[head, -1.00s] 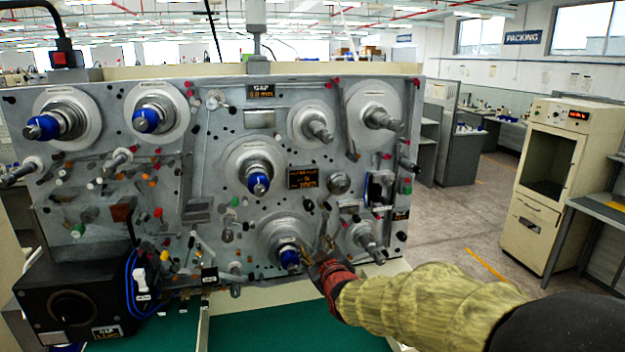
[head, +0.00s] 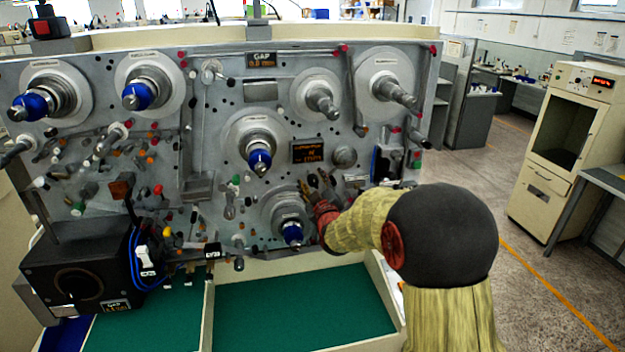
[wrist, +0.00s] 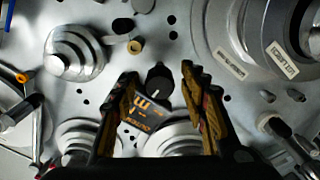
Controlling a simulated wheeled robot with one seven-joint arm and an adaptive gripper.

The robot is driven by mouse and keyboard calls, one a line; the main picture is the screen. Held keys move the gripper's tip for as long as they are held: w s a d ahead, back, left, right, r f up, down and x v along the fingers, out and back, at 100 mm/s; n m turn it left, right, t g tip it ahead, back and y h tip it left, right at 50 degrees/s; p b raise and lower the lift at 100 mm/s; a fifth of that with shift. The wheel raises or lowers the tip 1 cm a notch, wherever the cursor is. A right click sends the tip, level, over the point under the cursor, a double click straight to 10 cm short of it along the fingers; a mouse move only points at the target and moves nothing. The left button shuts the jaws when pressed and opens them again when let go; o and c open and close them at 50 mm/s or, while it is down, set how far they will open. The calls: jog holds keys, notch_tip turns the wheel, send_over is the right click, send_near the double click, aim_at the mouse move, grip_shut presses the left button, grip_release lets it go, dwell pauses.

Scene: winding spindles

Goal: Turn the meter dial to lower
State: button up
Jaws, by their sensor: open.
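A small black knob (wrist: 159,82) with a pale mark at its base stands on the grey panel in the wrist view; it looks like the meter dial. A dark display (wrist: 140,112) with orange characters sits beside it; a similar display (head: 307,151) shows in the head view. My gripper (head: 316,184) is at the lower middle-right of the panel, below that display. In the wrist view its two fingers stand apart on either side of the knob, and I see no contact. I cannot make out the knob in the head view, where my gripper may hide it.
The panel (head: 225,140) carries several protruding spindles, one with a blue tip (head: 292,234) just below my gripper. A black box with a round dial (head: 80,283) stands at the lower left. A green surface (head: 305,308) below the panel is clear. A cream cabinet (head: 560,140) stands at right.

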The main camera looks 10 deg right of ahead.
jog(key=shift+w, duration=0.5)
jog(key=c, duration=0.3)
jog(key=c, duration=0.8)
grip_shut()
